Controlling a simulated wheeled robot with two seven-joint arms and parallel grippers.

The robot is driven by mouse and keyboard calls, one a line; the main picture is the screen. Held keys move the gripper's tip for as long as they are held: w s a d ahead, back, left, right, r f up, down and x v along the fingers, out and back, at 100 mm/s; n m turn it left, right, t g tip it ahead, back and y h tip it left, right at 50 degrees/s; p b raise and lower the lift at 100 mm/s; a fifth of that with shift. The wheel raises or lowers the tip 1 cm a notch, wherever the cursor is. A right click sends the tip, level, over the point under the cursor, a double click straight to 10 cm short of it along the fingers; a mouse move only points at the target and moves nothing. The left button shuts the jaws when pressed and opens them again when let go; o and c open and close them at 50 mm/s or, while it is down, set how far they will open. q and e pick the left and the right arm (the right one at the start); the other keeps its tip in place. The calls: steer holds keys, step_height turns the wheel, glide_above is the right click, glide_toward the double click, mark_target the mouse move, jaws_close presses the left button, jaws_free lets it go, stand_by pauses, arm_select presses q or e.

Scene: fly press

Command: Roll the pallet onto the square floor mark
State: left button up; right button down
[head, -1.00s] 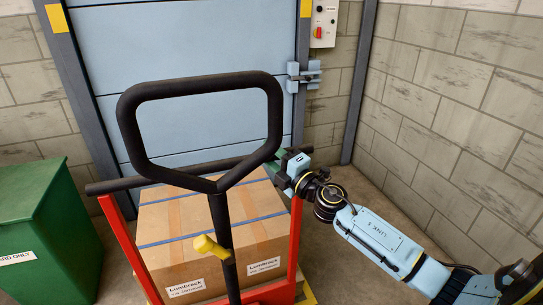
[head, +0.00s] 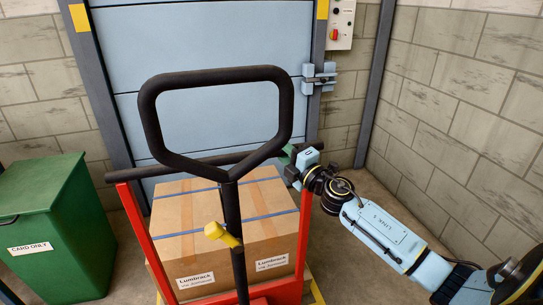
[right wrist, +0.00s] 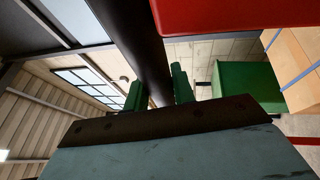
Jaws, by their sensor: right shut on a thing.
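A large cardboard box (head: 200,235) with blue straps sits low between the red uprights (head: 138,228) of a wheeled truck; any pallet under it is largely hidden. A black push bar (head: 150,172) joins the tops of the uprights. In front stands the truck's black loop handle (head: 290,100) with a yellow lever (head: 219,233). My right gripper (head: 288,156) is shut on the right end of the bar. The right wrist view shows the bar (right wrist: 140,45) between its green fingers (right wrist: 160,92). My left gripper is out of view. A yellow strip (head: 317,290) shows at the truck's lower right; I cannot tell whether it belongs to the floor mark.
A green lidded bin (head: 58,225) marked CARD ONLY stands to the left of the truck. Behind is a pale blue panelled door or machine front (head: 215,40) with a latch (head: 319,78) and a control box (head: 341,22). A block wall (head: 470,100) bounds the right; some floor is clear before it.

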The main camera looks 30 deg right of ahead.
steer(key=shift+w+d+f, duration=0.1)
steer(key=shift+w+f, duration=0.05)
steer(key=shift+w, duration=0.4)
steer(key=c, duration=1.5)
jaws_free()
steer(key=shift+s, duration=0.1)
steer(key=shift+c, duration=0.2)
steer(key=o, duration=0.4)
steer(key=shift+s+r, duration=0.2)
steer(key=shift+s, duration=0.3)
steer(key=shift+w+f, duration=0.15)
steer(key=shift+w, duration=0.1)
steer(key=shift+s+f, duration=0.15)
steer(key=shift+s, duration=0.55)
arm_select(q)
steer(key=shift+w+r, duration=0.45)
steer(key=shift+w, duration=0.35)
arm_select(e)
steer(key=v, duration=1.2)
